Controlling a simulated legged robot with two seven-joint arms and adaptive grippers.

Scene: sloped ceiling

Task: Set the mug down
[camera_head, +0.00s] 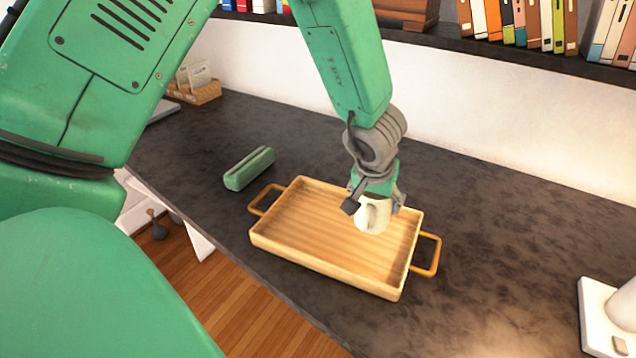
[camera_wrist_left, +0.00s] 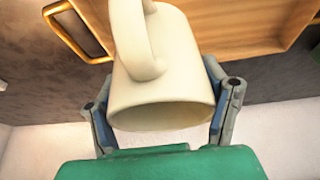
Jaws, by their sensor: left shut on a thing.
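A cream mug (camera_head: 372,216) is held by my left gripper (camera_head: 375,200), over the right part of a wooden tray (camera_head: 330,268). In the left wrist view the same mug (camera_wrist_left: 160,85) sits between the two fingers of the left gripper (camera_wrist_left: 163,105), which touch its sides; its handle points up in that picture. I cannot tell whether the mug's base touches the tray floor. The tray has two brass-coloured handles and shows partly behind the mug in the wrist view (camera_wrist_left: 245,28). No right gripper shows in either view.
A green case (camera_head: 249,168) lies on the dark countertop (camera_head: 500,220) behind the tray's left handle. A white object (camera_head: 606,318) stands at the right edge. A bookshelf (camera_head: 500,52) runs along the back wall.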

